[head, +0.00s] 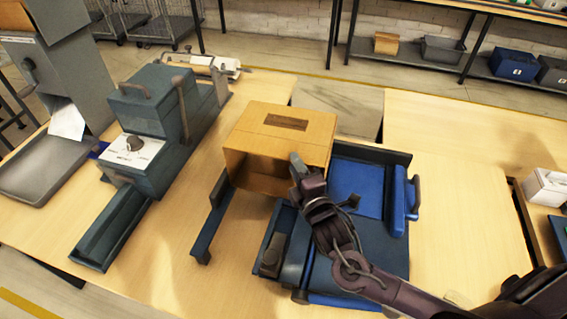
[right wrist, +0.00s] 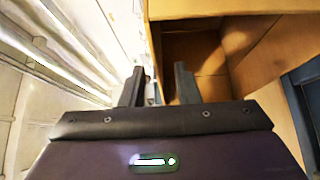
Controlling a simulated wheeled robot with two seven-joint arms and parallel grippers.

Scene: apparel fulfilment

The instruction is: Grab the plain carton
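The plain carton (head: 300,127) is a brown cardboard box with a dark label on top, sitting at the middle of the workbench with its open side facing me. My right gripper (head: 297,163) is at the carton's open front, near its right edge. In the right wrist view the gripper (right wrist: 160,75) has its two fingers apart, with a thin edge of the carton (right wrist: 270,50) seeming to run between them. I cannot tell whether either finger touches it. The carton's lower right front is hidden behind the gripper. My left gripper is not in view.
A blue machine bed (head: 355,188) with rails lies right of and under the carton. A grey-blue sealing machine (head: 150,115) with a dial and long tray stands left. Bare wooden bench (head: 460,210) lies to the right. A white box (head: 546,187) sits at the right edge.

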